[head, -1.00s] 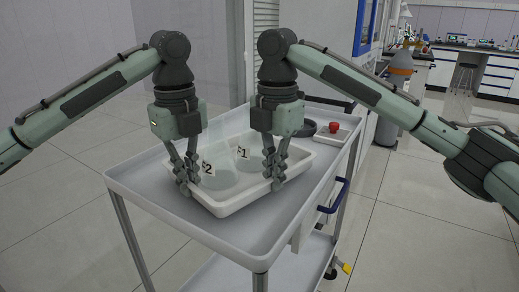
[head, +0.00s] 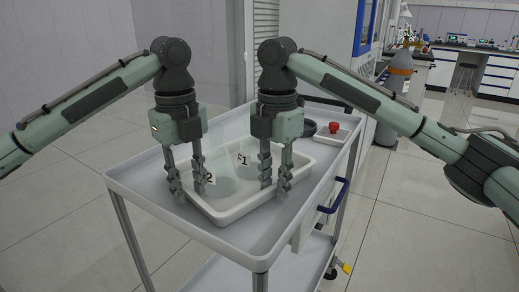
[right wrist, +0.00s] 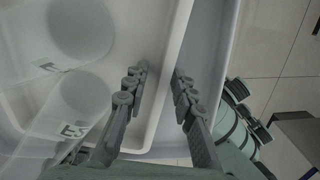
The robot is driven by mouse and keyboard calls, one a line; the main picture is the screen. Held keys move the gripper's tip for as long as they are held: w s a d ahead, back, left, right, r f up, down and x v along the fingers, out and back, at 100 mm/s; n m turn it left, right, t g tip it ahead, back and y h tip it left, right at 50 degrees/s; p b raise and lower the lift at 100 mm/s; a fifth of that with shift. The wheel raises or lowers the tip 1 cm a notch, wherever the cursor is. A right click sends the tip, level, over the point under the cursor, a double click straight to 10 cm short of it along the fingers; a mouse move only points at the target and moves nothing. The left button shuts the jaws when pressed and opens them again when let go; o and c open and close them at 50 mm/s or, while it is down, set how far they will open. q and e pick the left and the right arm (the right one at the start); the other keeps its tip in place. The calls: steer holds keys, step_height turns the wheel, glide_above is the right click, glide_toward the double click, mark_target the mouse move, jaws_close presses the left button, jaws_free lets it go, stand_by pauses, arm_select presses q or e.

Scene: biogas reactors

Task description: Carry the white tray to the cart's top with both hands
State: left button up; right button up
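The white tray (head: 236,214) rests on the grey top of the cart (head: 262,246). It also fills much of the right wrist view (right wrist: 172,60). Two see-through vessels with paper labels, one marked 1 (head: 243,173) and one marked 2 (head: 220,182), stand in the tray. My left gripper (head: 187,190) is open at the tray's left rim, its fingers spread and pointing down. My right gripper (head: 275,186) is open at the right rim. In the right wrist view its fingers are apart, one on each side of the rim.
A small pale tray with a red item (head: 334,127) and a dark round dish (head: 308,128) sit at the cart's back right. A blue handle (head: 334,196) is on the cart's right side. A gas cylinder (head: 399,80) stands behind. Floor at right is clear.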

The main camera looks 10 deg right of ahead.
steer(key=shift+r, duration=0.2)
arm_select(q)
step_height(320, 180, up, 12)
steer(key=shift+f, duration=0.2)
arm_select(e)
step_height(320, 180, up, 12)
steer(key=shift+f, duration=0.2)
